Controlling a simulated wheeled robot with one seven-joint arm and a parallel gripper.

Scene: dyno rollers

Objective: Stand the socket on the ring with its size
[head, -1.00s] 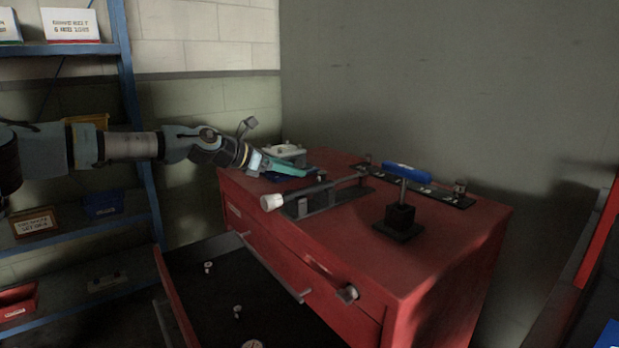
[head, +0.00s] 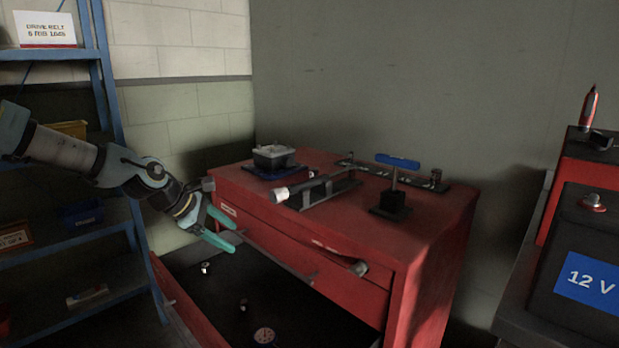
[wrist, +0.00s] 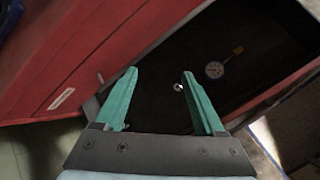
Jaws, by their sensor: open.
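My gripper (head: 233,233) is open and empty, with teal fingers, above the open drawer at the cabinet's front left. In the wrist view my gripper (wrist: 160,74) points down into the drawer. A small shiny metal piece (head: 205,267) lies on the drawer floor below it, and another (head: 243,304) lies nearer; either may be a socket, too small to tell. One metal piece (wrist: 178,87) shows near the right fingertip in the wrist view. A black strip (head: 412,179) with pale marks lies along the cabinet top's back; a dark metal socket-like piece (head: 436,174) stands at its right end. Ring sizes are unreadable.
A round gauge (head: 264,336) lies in the drawer (head: 310,320). Blue shelving (head: 108,120) stands left.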

